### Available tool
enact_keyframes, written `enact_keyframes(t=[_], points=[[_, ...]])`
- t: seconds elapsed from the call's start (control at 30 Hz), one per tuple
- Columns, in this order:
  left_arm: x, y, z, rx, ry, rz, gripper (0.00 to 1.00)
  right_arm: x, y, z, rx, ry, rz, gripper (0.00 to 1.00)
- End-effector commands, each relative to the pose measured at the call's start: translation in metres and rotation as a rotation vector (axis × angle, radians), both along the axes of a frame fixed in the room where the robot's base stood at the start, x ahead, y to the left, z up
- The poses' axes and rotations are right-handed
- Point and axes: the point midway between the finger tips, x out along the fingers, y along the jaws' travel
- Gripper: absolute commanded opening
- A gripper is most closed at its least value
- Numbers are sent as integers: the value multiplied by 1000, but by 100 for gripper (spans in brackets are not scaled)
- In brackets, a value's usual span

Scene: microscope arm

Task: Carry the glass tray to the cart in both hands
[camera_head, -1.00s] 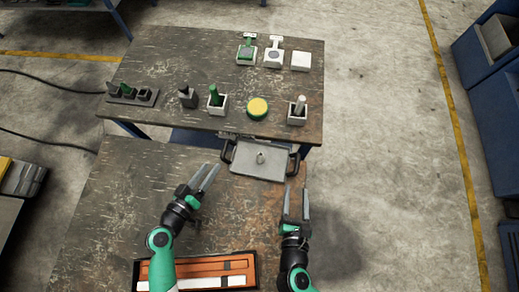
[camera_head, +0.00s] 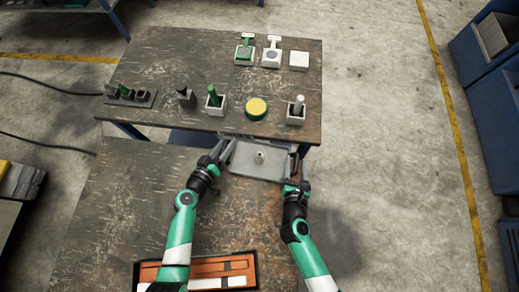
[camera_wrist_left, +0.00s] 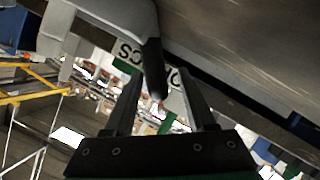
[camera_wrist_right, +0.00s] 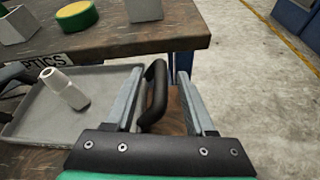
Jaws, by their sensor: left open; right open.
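The grey tray (camera_head: 262,170) lies at the far edge of the near table, with a dark handle at each side. A small pale metallic fitting (camera_wrist_right: 66,88) sits on it in the right wrist view. My left gripper (camera_head: 222,150) is open at the tray's left side. In the left wrist view a dark handle (camera_wrist_left: 152,68) stands between its spread fingers. My right gripper (camera_head: 297,184) is open at the tray's right side. In the right wrist view the right handle (camera_wrist_right: 157,92) lies between its open fingers. The left handle is mostly hidden in the head view.
Beyond the tray is the second table (camera_head: 150,70), holding green, white and grey blocks and a yellow round button (camera_head: 256,108). An orange-lined case (camera_head: 205,265) lies at the near table's front. Open floor (camera_head: 400,170) is at right.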

Motion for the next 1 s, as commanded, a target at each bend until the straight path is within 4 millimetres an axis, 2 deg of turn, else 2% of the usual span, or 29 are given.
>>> enact_keyframes(t=[0.1,0.13,0.4,0.43,1.0], points=[[0,0,0,0,0,0,56,0,0,0,0,0,0,55],[0,0,0,0,0,0,52,0,0,0,0,0,0,51],[0,0,0,-1,0,0,4,0,0,0,0,0,-1,2],[0,0,0,0,0,0,0,0,0,0,0,0,-1,0],[0,1,0,0,0,1,0,-1,0,0,0,0,-2,0]])
